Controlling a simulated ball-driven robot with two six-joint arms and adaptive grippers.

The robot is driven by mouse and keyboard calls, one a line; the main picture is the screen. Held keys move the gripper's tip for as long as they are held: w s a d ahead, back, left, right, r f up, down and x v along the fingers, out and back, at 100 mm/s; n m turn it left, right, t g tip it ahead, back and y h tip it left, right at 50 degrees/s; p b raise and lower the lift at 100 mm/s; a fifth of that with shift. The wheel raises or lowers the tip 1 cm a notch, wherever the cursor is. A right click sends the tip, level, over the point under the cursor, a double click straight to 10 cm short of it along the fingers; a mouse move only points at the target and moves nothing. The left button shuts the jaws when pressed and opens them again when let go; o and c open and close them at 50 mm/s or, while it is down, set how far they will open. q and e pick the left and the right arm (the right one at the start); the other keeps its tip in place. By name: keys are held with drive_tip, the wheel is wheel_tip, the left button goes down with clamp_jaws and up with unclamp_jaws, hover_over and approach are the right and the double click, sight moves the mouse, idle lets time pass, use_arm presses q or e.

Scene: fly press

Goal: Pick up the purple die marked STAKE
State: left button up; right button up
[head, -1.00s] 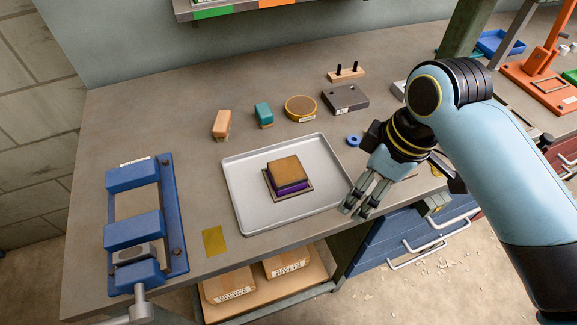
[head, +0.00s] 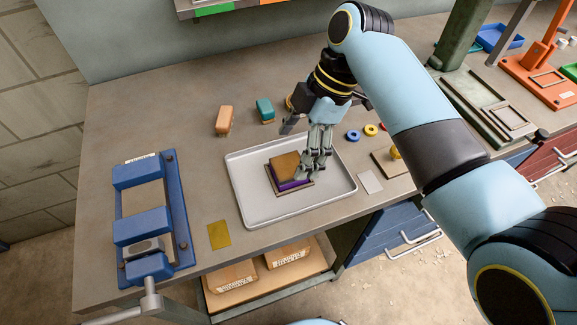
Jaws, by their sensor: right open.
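A purple block with a brown top, which looks like the purple die (head: 289,185), lies on a thin dark plate in the grey tray (head: 245,208). Only its purple side edge shows below the brown top, and I cannot read any marking on it. My right gripper (head: 310,178) points down over the right side of the block with its fingers open. The fingers hide the block's right edge, and I cannot tell whether they touch it. My left gripper is not in view.
A blue vise (head: 143,230) stands left of the tray, with a brass sheet (head: 219,235) between them. An orange block (head: 224,119) and a teal block (head: 264,109) stand behind. Blue (head: 352,135) and yellow (head: 371,130) rings lie to the right.

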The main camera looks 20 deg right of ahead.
sight(289, 165)
drive_tip(key=x, duration=0.4)
drive_tip(key=shift+s+f, duration=0.1)
drive_tip(key=shift+f, duration=0.1)
drive_tip(key=shift+r, duration=0.1)
clamp_jaws()
drive_tip(key=shift+r, duration=0.1)
